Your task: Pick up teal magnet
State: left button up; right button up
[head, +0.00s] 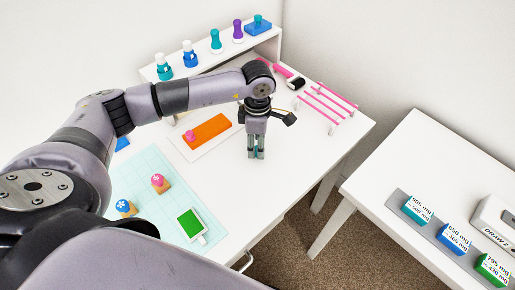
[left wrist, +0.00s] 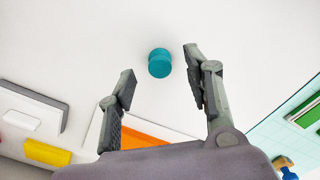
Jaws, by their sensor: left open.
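The teal magnet (left wrist: 160,63) is a small round piece on the white tabletop in the left wrist view. It lies ahead of my left gripper (left wrist: 160,75), between the lines of the two fingers and apart from both. The fingers are spread and nothing is between them. In the head view my left gripper (head: 256,156) points down over the white table (head: 290,180), right of the orange block. There the magnet is mostly hidden by the fingers, with only hints of teal around them. My right gripper is not in view.
An orange block (head: 207,131) with a pink piece lies on a white base left of the gripper. A shelf (head: 214,58) with coloured pieces stands behind. Pink rods (head: 325,102) lie at the back right. A cutting mat (head: 150,215) with stamps is in front.

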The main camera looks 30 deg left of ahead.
pick_arm(q)
notch_tip(320, 180, down, 2)
jog(key=shift+d+f, duration=0.1)
jog(key=shift+f, duration=0.15)
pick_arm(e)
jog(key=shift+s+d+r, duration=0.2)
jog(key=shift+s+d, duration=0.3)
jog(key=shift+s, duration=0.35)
pick_arm(q)
jog(key=shift+c, duration=0.5)
jog(key=c, duration=0.9)
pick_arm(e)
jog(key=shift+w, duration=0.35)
